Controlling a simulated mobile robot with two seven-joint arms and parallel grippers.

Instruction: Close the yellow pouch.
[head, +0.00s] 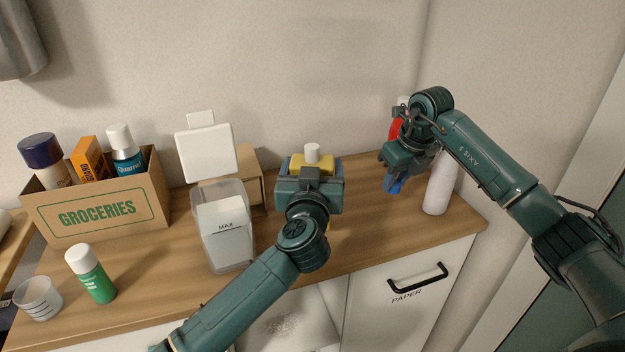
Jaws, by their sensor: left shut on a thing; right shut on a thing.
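The yellow pouch (324,164) stands upright on the counter near its middle, against the wall side. A white cap or spout piece (312,152) shows at its top; I cannot tell how tightly it sits. My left gripper (311,172) is shut on the pouch, with a blue finger at either side, and hides most of its front. My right gripper (393,184) is to the right of the pouch, apart from it, with its blue fingers pointing down.
Left are an open clear container (231,262), a groceries box (163,202), a green bottle (97,284) and a measuring cup (39,298). The front right counter is clear.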

